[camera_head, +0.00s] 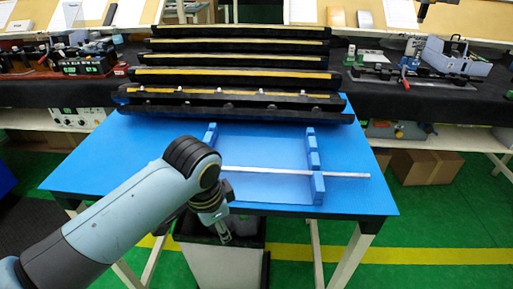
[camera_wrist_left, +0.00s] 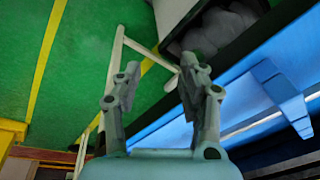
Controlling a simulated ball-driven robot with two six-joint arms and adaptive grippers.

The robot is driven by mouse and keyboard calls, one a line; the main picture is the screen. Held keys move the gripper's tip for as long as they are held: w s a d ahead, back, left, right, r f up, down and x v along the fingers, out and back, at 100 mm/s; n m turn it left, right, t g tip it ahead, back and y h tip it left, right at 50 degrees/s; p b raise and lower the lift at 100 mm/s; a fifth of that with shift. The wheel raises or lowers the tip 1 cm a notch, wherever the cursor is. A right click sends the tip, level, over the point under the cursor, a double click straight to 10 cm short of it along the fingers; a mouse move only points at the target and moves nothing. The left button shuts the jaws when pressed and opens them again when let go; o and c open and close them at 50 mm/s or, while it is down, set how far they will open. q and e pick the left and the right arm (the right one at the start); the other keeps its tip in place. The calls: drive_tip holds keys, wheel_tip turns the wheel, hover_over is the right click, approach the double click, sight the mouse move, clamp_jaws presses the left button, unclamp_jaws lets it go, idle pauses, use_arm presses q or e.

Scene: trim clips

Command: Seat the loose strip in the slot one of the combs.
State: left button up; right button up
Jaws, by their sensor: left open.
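A thin pale strip (camera_head: 275,171) lies left to right near the front of the blue table. Its right end extends past the right blue comb (camera_head: 313,160); its left end is hidden behind my left arm. I cannot tell whether it sits in a slot. The left blue comb (camera_head: 212,133) is partly hidden by my arm. My left gripper (camera_head: 222,235) is open and empty at the table's front edge, above a bin. In the left wrist view the open fingers (camera_wrist_left: 160,70) are left of a comb (camera_wrist_left: 284,92) and the strip (camera_wrist_left: 252,125). My right gripper is not in view.
A black stepped rack (camera_head: 240,104) with yellow strips stands at the back of the blue table (camera_head: 100,160). The bin (camera_head: 222,265) stands on the floor before the table. Side benches hold tools. The table's right front is clear.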

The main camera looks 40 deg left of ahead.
use_arm(q)
wheel_tip(320, 180, up, 11)
drive_tip(key=w+m+p, duration=0.1)
drive_tip(key=w+p, duration=0.1)
drive_tip(key=p, duration=0.2)
wheel_tip(320, 180, up, 4)
drive_tip(key=m+g, duration=0.2)
drive_tip(key=m, duration=0.4)
hover_over(257, 169)
drive_tip(key=shift+m+h, duration=0.3)
drive_tip(key=shift+h, duration=0.1)
drive_tip(key=f, duration=0.4)
drive_tip(key=shift+w+d+f, duration=0.1)
drive_tip(key=shift+w+f, duration=0.1)
drive_tip(key=shift+f, duration=0.2)
drive_tip(key=f, duration=0.5)
drive_tip(key=shift+s, duration=0.3)
drive_tip(key=shift+f, duration=0.45)
clamp_jaws()
